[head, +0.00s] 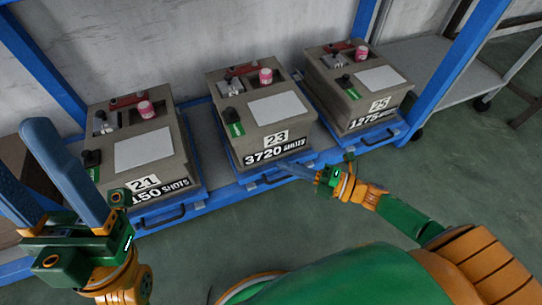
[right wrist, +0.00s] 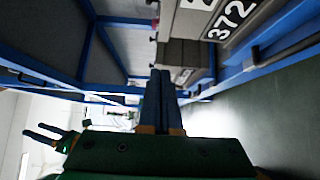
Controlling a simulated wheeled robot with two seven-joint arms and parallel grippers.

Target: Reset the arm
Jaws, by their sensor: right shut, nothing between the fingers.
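My right gripper (head: 290,166) is at the front edge of the blue rack, just in front of the middle box labelled 23 (head: 226,126). Its two blue fingers are together with nothing between them, which also shows in the right wrist view (right wrist: 161,75). I cannot tell whether the fingertips touch the rack. My left gripper (head: 20,158) is at the left of the head view, in front of the box labelled 21 (head: 161,178). Its blue fingers are spread apart and empty. It also shows small in the right wrist view (right wrist: 42,133).
Boxes 21, 23 and 25 (head: 400,93) stand in a row on blue trays with black handles (head: 380,138) in a blue rack (head: 455,60). Each carries a pink-topped cylinder and a red part. A grey wheeled cart (head: 425,60) stands behind right. The green floor (head: 470,160) at right is clear.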

